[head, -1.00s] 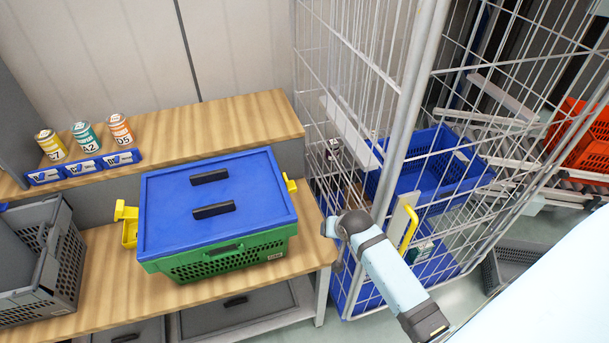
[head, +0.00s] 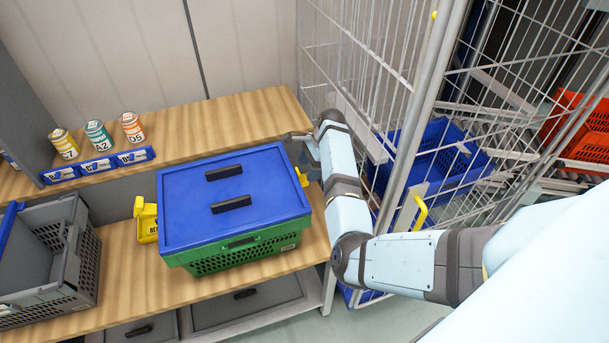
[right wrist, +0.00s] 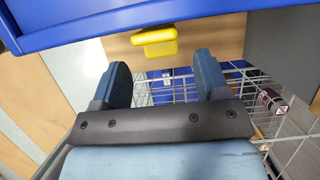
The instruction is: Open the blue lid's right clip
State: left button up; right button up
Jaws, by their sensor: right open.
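The blue lid (head: 180,200) lies on the green crate (head: 270,246) on the wooden bench. Its yellow right clip (head: 302,176) shows at the lid's right edge; whether it is latched I cannot tell. The same right clip is in the right wrist view (right wrist: 157,42), beside the blue lid's edge (right wrist: 90,20). My right gripper (head: 299,143) is open and empty, just behind the clip in the head view. In the right wrist view the right gripper's fingers (right wrist: 162,80) are spread, with the clip ahead and apart from them. My left gripper is out of view.
A yellow left clip (head: 146,220) sticks out from the crate's other side. A grey crate (head: 85,262) stands at left. Several cans stand on the back shelf (head: 220,118). A wire cage (head: 410,120) with blue crates (head: 445,150) stands close at right.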

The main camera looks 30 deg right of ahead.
aim_at(304, 178)
jog(key=shift+x, duration=2.05)
jog(key=c, duration=0.9)
jog(key=shift+r+h, duration=0.1)
jog(key=shift+h, duration=0.2)
jog(key=h, duration=0.3)
jog(key=shift+d+r+g, duration=0.35)
jog(key=shift+g, duration=0.05)
jog(key=shift+s+d+r+g+h, duration=0.1)
jog(key=shift+r+g+h, duration=0.1)
jog(key=shift+h, duration=0.6)
jog(key=shift+d+r+g+h, duration=0.1)
jog(key=shift+r+g+h, duration=0.15)
jog(key=shift+h, duration=0.55)
jog(key=o, duration=0.9)
